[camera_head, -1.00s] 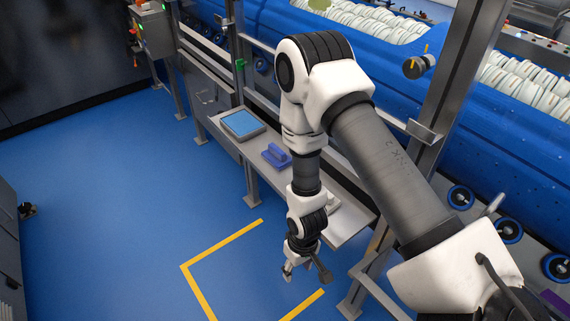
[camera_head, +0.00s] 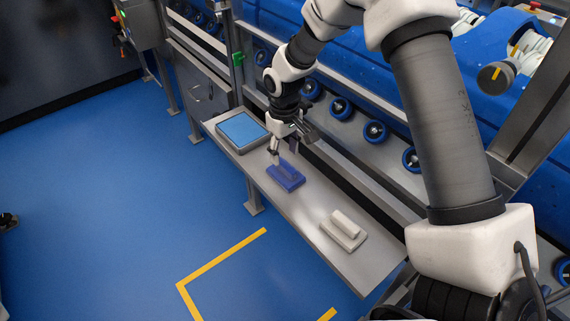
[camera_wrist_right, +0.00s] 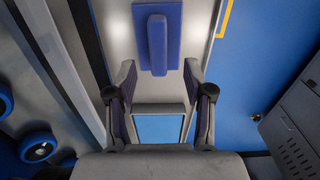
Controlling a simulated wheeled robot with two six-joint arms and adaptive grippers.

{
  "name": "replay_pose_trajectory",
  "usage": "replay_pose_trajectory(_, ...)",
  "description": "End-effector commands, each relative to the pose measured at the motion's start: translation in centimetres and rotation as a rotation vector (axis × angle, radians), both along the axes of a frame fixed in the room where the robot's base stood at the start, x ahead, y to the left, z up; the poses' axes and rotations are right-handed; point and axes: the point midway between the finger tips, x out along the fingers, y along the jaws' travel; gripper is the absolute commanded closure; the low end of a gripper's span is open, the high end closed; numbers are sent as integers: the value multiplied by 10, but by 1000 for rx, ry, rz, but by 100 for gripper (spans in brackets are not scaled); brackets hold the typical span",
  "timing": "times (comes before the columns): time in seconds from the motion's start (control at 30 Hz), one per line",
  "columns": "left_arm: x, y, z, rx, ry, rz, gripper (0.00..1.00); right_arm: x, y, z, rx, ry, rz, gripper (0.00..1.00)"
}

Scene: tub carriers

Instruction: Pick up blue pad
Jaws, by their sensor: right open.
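The blue pad (camera_head: 286,177), a flat blue-violet block with a raised grip bar, lies on the grey shelf. My right gripper (camera_head: 284,152) is above it, at its far end, open and empty. In the right wrist view the blue pad (camera_wrist_right: 174,30) lies ahead of the open right gripper (camera_wrist_right: 160,72), with its near end roughly between the fingertips in the picture. The fingers appear apart from the pad. My left gripper is not in view.
The grey shelf (camera_head: 312,222) also bears a white pad with a grip bar (camera_head: 344,230) and a grey tray with a light-blue top (camera_head: 241,131). Blue-rimmed rollers (camera_head: 340,108) line the machine behind. Blue floor with yellow marking lies free to the left.

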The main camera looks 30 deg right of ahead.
Motion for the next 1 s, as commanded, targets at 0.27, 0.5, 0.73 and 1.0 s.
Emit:
replay_pose_trajectory(0.27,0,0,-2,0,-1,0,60,-2,-3,-48,1,2,-2,48)
replay_pose_trajectory(0.5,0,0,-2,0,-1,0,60,-1,-3,-56,0,-2,-1,48)
replay_pose_trajectory(0.73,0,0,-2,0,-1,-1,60,-1,-3,-56,1,-1,-1,100)
replay_pose_trajectory(1.0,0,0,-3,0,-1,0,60,-2,-3,-57,1,0,-1,100)
